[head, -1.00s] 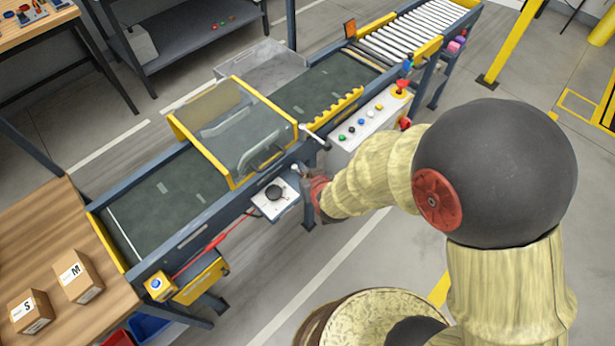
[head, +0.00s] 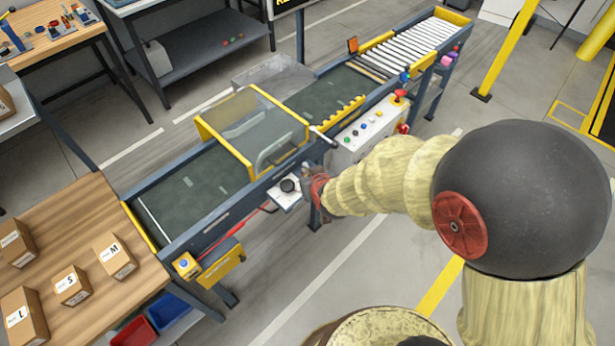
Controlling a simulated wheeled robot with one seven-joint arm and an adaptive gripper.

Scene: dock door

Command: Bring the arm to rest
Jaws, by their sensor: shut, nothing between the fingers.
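My arm reaches in from the right in the head view, its pale segments ending at my gripper (head: 312,186). The gripper is small and dark with a red band behind it. It is at the near side of the conveyor (head: 200,190), by the small white plate with a black knob (head: 288,187). The gripper is shut with nothing in it. Its fingertips are small and partly hidden, and I cannot tell whether they touch the conveyor's side.
A clear guard with a yellow frame (head: 254,130) spans the conveyor. A control box (head: 368,136) with coloured buttons is right of my gripper. Several cartons lie on the wooden table (head: 90,215). A yellow post (head: 505,50) stands at upper right. Floor in front of the conveyor is clear.

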